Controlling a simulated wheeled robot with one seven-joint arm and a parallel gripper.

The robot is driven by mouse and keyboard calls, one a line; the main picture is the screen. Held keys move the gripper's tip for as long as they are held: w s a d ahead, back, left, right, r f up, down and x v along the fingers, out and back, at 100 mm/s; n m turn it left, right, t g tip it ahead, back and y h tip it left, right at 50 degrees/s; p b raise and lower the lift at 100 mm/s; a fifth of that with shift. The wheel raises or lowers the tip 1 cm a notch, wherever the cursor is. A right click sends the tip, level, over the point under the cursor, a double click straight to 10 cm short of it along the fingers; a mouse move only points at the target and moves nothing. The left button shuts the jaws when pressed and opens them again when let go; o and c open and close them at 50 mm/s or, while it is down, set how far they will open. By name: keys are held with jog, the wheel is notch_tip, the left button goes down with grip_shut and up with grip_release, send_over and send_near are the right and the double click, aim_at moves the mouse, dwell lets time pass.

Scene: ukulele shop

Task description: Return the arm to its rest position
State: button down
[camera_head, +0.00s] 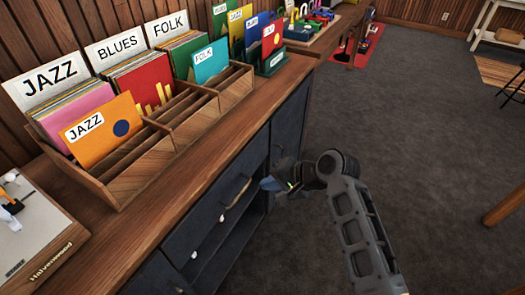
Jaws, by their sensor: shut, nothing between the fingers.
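My arm (358,230) reaches up from the bottom right of the view and bends at a dark joint. Beyond the bend, my gripper (268,184) points left toward the dark cabinet front (287,128). It is small and dark in the picture. It is shut with nothing held. It appears beside the cabinet front, below the counter edge. Whether it touches the cabinet cannot be told.
The wooden counter (190,150) runs along the left. On it stand a wooden record rack (150,178) with JAZZ, BLUES and FOLK signs and a turntable (30,235). A drawer front (210,215) and an open space below it face the aisle. Grey carpet (430,130) is clear at right.

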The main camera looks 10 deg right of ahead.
jog(key=s+d+f+t+h, duration=0.1)
jog(key=s+d+f+h, duration=0.1)
jog(key=s+d+f, duration=0.3)
jog(key=s+d+f+t+h, duration=0.1)
jog(key=s+f+t, duration=0.15)
jog(key=s, duration=0.55)
jog(key=s+d+n+t+h, duration=0.15)
jog(key=s+d, duration=0.35)
jog(key=s, duration=0.7)
jog(key=s+d+r+n+t+h, duration=0.1)
jog(key=s+r+n+t, duration=0.1)
jog(key=s+r, duration=0.8)
jog(key=s+d+r+n+t+h, duration=0.2)
jog(key=s+r+n, duration=0.1)
jog(key=s+r, duration=0.8)
jog(key=shift+r+n, duration=0.35)
jog(key=shift+r, duration=0.6)
